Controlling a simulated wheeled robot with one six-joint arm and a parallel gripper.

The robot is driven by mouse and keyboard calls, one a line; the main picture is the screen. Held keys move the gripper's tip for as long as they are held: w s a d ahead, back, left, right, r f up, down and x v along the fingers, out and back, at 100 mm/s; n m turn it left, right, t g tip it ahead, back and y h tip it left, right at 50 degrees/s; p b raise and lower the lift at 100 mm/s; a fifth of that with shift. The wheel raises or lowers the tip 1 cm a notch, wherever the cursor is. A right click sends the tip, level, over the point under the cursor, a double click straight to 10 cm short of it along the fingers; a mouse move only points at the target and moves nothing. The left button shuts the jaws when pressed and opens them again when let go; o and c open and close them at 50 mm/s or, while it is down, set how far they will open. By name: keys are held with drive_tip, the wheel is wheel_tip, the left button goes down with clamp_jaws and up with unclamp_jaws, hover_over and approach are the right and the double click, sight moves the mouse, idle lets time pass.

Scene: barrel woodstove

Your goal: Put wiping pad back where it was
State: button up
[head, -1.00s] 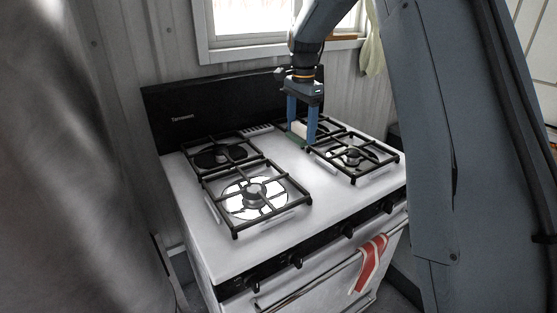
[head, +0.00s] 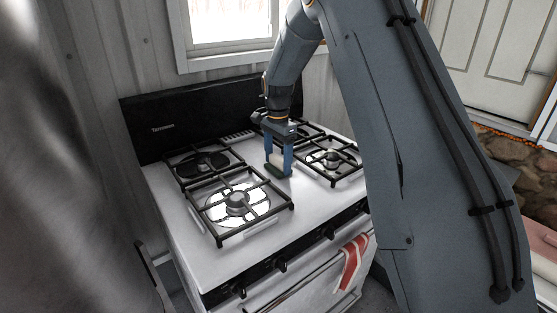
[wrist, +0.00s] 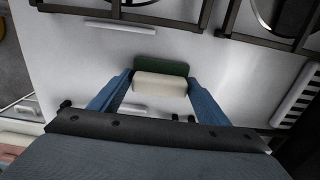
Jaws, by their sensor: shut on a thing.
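The wiping pad is a cream block with a dark green layer along its underside (head: 277,160). It is over the white stove top (head: 255,232), between the left and right burner grates. My gripper (head: 279,166) points down, with its two blue fingers shut on the pad's ends. In the wrist view the pad (wrist: 160,86) sits between the fingertips of my gripper (wrist: 160,80), with its green edge showing beyond the cream part. I cannot tell whether the green side touches the stove top.
Black grates flank the pad on the left (head: 240,203) and right (head: 333,161). A black backguard (head: 190,118) stands behind. A red and white towel (head: 352,262) hangs on the oven handle. The white strip in front of the pad is clear.

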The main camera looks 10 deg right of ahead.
sight(278, 158)
drive_tip(key=o, duration=1.1)
wheel_tip(278, 158, up, 12)
drive_tip(key=b, duration=0.3)
